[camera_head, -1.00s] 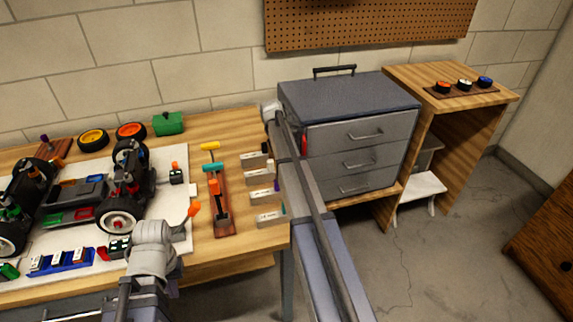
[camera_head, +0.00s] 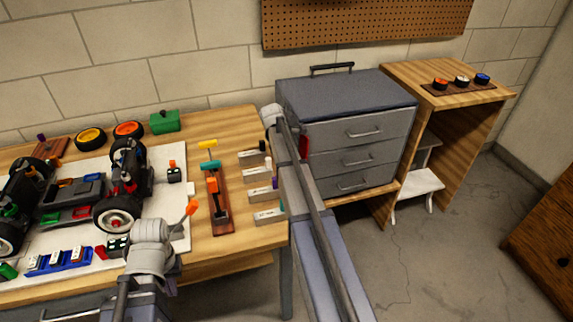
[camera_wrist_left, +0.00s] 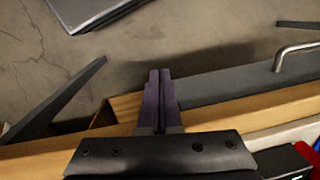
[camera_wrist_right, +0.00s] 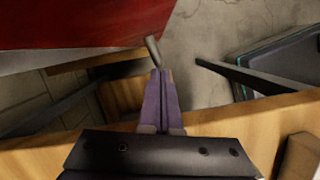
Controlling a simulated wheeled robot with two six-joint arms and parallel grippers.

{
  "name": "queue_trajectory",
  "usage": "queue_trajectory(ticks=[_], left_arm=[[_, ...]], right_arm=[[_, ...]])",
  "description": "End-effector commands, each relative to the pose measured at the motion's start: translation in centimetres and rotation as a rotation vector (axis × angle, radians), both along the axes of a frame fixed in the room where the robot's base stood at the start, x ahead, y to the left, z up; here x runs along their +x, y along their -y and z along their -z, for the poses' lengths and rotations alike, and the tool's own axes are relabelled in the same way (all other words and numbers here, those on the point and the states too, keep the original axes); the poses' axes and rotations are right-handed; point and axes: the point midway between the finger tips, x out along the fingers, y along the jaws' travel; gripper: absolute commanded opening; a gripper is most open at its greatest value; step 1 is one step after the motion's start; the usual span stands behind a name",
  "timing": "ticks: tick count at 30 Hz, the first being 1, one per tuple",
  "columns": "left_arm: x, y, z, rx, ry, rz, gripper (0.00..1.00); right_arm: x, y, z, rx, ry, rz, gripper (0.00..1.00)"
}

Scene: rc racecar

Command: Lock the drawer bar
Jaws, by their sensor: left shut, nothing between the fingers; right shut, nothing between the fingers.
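A grey tool chest (camera_head: 350,92) with three handled drawers stands right of the workbench; the drawers look closed. A red part (camera_head: 304,147), perhaps the drawer bar, shows at the left edge of the drawer fronts, partly behind my right arm. In the right wrist view a large red surface (camera_wrist_right: 75,22) with a short grey rod (camera_wrist_right: 152,50) lies just beyond my right gripper (camera_wrist_right: 160,75). That gripper is shut and empty; I cannot tell whether it touches the rod. My left gripper (camera_wrist_left: 159,75) is shut and empty over a wooden edge, with floor beyond.
The workbench (camera_head: 235,235) holds a partly built racecar (camera_head: 70,200), several pale labelled blocks (camera_head: 258,173) and tools. A wooden shelf unit (camera_head: 470,125) with a white step (camera_head: 418,183) stands right of the chest. The floor (camera_head: 460,240) ahead of it is clear.

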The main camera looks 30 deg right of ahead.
Motion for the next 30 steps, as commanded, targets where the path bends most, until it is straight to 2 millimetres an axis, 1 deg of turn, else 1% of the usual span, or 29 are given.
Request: queue_trajectory(ticks=[1,9,27,28,30], left_arm=[[0.0,0.0,0.0,0.0,0.0,0.0,0.0],[0.0,0.0,0.0,0.0,0.0,0.0,0.0],[0.0,0.0,0.0,0.0,0.0,0.0,0.0],[0.0,0.0,0.0,0.0,0.0,0.0,0.0],[0.0,0.0,0.0,0.0,0.0,0.0,0.0]], right_arm=[[-0.6,0.1,0.0,-0.001,0.0,-0.044,0.0],[-1.8,0.8,0.0,-0.001,-0.001,-0.301,0.0],[-3.5,3.5,0.0,-0.002,0.0,-0.866,0.0],[-3.5,3.7,0.0,-0.001,0.001,-0.891,0.0],[-3.5,4.0,0.0,-0.001,0.001,-0.884,0.0]])
